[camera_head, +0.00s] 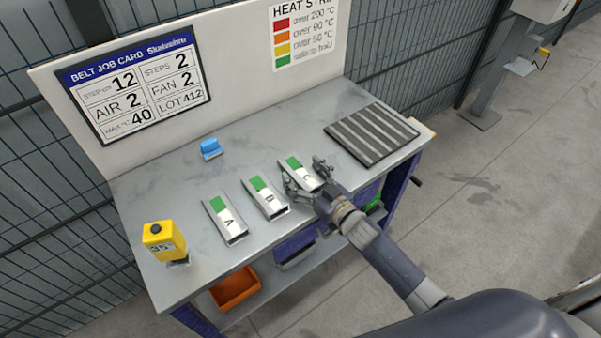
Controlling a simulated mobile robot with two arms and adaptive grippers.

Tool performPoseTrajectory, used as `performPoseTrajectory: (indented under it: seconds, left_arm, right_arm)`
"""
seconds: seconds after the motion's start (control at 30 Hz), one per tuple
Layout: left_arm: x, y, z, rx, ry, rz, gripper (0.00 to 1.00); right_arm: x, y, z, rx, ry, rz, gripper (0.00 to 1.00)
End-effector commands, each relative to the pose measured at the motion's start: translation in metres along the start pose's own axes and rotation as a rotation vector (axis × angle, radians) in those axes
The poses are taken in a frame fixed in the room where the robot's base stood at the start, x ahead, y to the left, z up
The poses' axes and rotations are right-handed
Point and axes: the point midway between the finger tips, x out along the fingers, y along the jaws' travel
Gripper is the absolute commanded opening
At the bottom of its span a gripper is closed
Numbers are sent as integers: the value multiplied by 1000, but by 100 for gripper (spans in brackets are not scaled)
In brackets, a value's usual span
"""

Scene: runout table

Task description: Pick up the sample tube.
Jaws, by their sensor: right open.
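Three short silver rectangular tubes with green patches lie in a row on the grey table (165,205): tube A (226,222), tube B (264,200) and tube C (296,166). None carries a readable "sample" label. My right gripper (304,174) is open, with one finger on each side of tube C. Its hand hides the near end of C. I cannot tell whether the fingers touch it. My left gripper is out of view.
A yellow device (164,241) stands at the table's left front. A blue object (210,148) lies behind the tubes, a ribbed dark mat (372,134) at right. A backboard bears a job card (137,83) and heat strip chart (306,30). An orange bin (236,290) sits below.

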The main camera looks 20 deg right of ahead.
Motion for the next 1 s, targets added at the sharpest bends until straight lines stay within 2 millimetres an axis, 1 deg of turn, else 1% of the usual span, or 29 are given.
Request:
performPoseTrajectory:
  seconds: [0.03, 0.07, 0.1, 0.17, 0.2, 0.27, 0.3, 0.63, 0.77, 0.87, 1.0]
  left_arm:
    - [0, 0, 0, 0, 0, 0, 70]
    - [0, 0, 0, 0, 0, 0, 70]
    - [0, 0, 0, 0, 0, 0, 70]
    - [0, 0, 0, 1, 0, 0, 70]
    - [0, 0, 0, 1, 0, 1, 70]
    - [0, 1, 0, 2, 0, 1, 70]
    - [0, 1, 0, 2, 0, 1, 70]
    - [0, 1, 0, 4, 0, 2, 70]
    - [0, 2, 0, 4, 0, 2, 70]
    - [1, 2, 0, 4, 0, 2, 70]
    - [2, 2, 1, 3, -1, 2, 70]
  right_arm:
    - [0, 0, 0, 0, 0, 0, 73]
    - [0, 0, 0, 0, 0, 0, 69]
    - [0, 0, 0, 0, 0, 0, 60]
    - [0, 0, 0, 0, 0, 0, 46]
    - [0, 0, 0, 0, 0, 0, 37]
    - [0, 0, 0, 0, 0, 0, 23]
    - [0, 0, 0, 0, 0, 0, 20]
    - [0, 0, -2, -1, 2, -1, 20]
    - [-1, 0, -7, -2, 3, -1, 20]
    - [-1, 0, -15, -2, 4, -2, 20]
    - [-2, 0, -32, -4, 5, -2, 20]
